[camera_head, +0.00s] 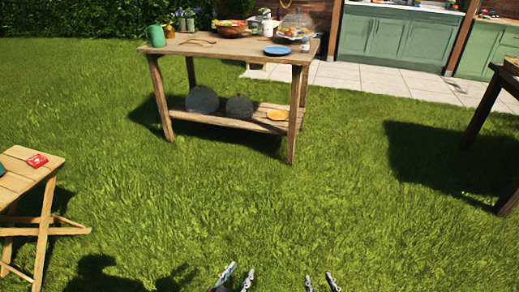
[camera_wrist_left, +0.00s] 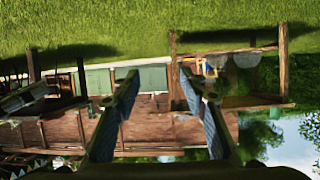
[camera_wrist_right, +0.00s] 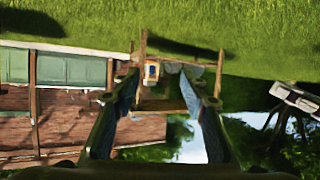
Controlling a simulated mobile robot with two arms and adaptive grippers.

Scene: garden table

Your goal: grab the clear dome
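The clear dome (camera_head: 297,21) stands near the back right corner of the wooden garden table (camera_head: 226,47), across the lawn. Something lies under the dome, too small to name. My left gripper (camera_head: 239,272) is at the bottom edge of the head view, over the grass and far from the table. Its fingers are apart and empty in the left wrist view (camera_wrist_left: 158,92). My right gripper (camera_head: 321,281) is also at the bottom edge, to the right of the left one. Its fingers are apart and empty in the right wrist view (camera_wrist_right: 170,85).
A blue plate (camera_head: 277,50), a green cup (camera_head: 156,35) and a fruit bowl (camera_head: 230,28) share the tabletop. Dark round things (camera_head: 202,100) sit on the lower shelf. A small wooden table (camera_head: 20,178) stands left, a dark table (camera_head: 487,108) right. Open grass (camera_head: 230,200) lies between.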

